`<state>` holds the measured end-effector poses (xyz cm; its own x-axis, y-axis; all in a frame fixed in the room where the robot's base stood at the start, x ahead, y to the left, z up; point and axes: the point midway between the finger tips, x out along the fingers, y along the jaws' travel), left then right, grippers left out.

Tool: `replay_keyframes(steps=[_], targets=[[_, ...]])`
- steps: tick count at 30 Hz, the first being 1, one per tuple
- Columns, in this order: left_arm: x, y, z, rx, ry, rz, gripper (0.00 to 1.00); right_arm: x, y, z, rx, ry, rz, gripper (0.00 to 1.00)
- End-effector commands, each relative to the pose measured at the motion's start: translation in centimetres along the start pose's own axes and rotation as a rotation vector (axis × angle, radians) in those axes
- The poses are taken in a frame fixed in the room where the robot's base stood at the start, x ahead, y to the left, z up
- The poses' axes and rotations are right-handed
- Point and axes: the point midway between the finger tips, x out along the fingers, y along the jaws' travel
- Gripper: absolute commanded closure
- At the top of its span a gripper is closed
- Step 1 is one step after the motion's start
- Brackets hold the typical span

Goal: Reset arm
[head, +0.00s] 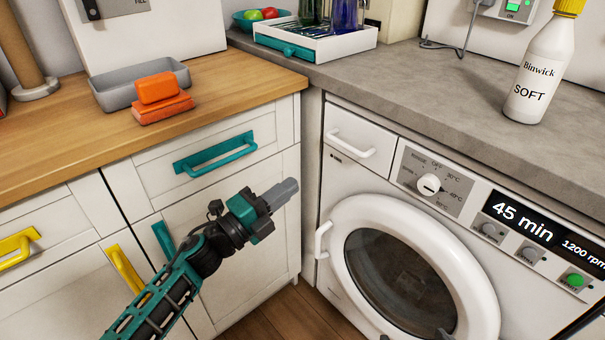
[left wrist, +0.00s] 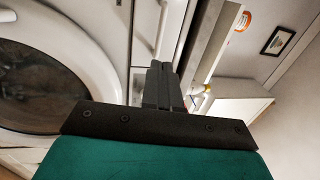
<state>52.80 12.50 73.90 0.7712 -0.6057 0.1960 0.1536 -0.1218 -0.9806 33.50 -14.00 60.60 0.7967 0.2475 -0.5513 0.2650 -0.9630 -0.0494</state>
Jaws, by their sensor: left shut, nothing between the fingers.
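My left gripper (head: 283,193) reaches in from the lower left in the head view, with its teal and black arm. It hangs in front of the white cabinet doors and points toward the washing machine (head: 338,290). Its fingers are shut with nothing between them. They also show shut in the left wrist view (left wrist: 158,85), with the machine's round door (left wrist: 95,75) to their left. The gripper appears apart from the machine and the cabinets.
Orange sponges (head: 158,90) lie by a grey tray (head: 115,94) on the wooden counter (head: 50,133). A white "SOFT" bottle (head: 538,75) stands on the grey worktop (head: 440,85). Teal (head: 215,153) and yellow handles (head: 126,270) jut from the cabinets. Wooden floor (head: 290,318) shows below.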

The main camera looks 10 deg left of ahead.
Motion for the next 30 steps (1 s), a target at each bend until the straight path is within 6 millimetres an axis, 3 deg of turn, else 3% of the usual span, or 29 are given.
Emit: replay_keyframes(steps=[7, 11, 14, 20, 27, 28, 30], targets=[[-1.1, 0.0, -0.1, -0.006, -0.004, 0.000, 1.00, 0.1, 0.1, 0.4, -0.001, -0.009, 0.002, 0.03], [-2.1, 0.5, -0.3, -0.127, -0.081, 0.001, 1.00, 0.1, 0.1, 0.4, -0.004, -0.009, 0.002, 0.03], [-4.3, 1.6, -0.6, -0.360, -0.226, 0.012, 1.00, 0.1, 0.2, 0.4, -0.005, -0.008, 0.002, 0.03], [-11.1, 6.0, -3.2, -0.968, -0.584, 0.103, 1.00, 0.0, 0.1, 0.2, -0.005, -0.004, 0.002, 0.03], [-18.2, 9.8, -10.3, -1.546, -0.897, 0.281, 1.00, 0.0, 0.1, 0.0, -0.006, 0.000, 0.001, 0.03], [-19.0, 10.0, -11.4, -1.612, -0.930, 0.307, 1.00, -0.1, 0.1, 0.0, -0.006, 0.000, 0.001, 0.03], [-18.4, 7.7, -10.7, -1.590, -0.929, 0.296, 1.00, -1.5, 0.1, -2.1, -0.007, -0.004, 0.003, 0.03]])
